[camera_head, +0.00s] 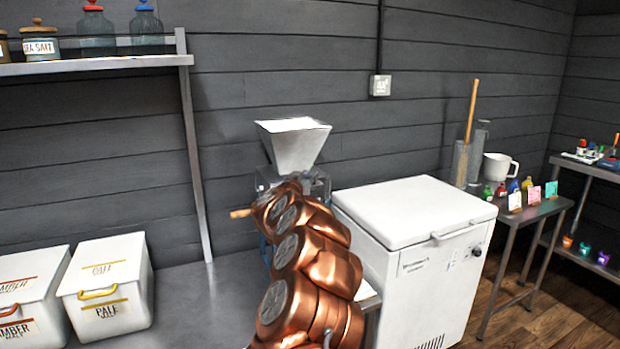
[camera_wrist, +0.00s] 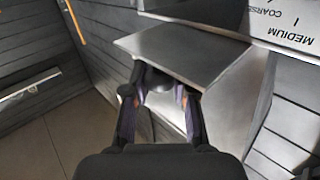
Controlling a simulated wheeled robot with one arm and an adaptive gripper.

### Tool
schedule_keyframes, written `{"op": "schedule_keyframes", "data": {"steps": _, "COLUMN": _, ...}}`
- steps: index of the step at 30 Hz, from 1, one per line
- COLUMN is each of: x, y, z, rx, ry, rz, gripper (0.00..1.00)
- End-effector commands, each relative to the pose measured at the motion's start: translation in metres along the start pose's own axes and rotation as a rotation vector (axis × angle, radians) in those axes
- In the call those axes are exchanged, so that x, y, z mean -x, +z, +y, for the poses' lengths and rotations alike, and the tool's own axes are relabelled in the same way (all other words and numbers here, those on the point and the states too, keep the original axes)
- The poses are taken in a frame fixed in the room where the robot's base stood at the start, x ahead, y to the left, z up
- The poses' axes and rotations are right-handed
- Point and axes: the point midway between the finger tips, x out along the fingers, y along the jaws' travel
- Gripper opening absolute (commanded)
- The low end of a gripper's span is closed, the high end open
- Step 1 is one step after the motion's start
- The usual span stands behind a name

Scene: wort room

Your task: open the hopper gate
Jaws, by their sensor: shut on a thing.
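The mill's pale metal hopper (camera_head: 293,143) stands above the grey-blue mill body (camera_head: 318,184) at the back of the metal bench in the head view. My copper arm covers most of the mill there and hides my gripper. In the wrist view my gripper (camera_wrist: 160,96) is shut on a small dark piece at the edge of a flat grey metal plate (camera_wrist: 185,50). This piece looks like the grip of the hopper gate, but the fingers hide most of it. How far the gate stands open cannot be told.
A wooden handle (camera_head: 240,213) juts left from the mill. A white chest freezer (camera_head: 415,212) stands close to the right. White malt bins (camera_head: 107,284) sit at the left, with bare bench (camera_head: 195,290) between. A jar shelf (camera_head: 100,65) is above. A scale plate marked MEDIUM (camera_wrist: 290,25) shows in the wrist view.

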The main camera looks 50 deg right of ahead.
Motion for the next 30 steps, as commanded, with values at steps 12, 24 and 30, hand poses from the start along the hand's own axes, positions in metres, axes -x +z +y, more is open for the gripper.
{"op": "schedule_keyframes", "data": {"steps": 12, "x": 0.000, "y": 0.000, "z": -0.001, "rx": 0.000, "ry": -0.001, "rz": -0.001, "gripper": 0.51}}
{"op": "schedule_keyframes", "data": {"steps": 24, "x": 0.005, "y": 0.000, "z": -0.001, "rx": 0.000, "ry": -0.001, "rz": -0.001, "gripper": 0.51}}
{"op": "schedule_keyframes", "data": {"steps": 30, "x": 0.023, "y": 0.000, "z": -0.001, "rx": -0.002, "ry": -0.005, "rz": -0.002, "gripper": 0.51}}
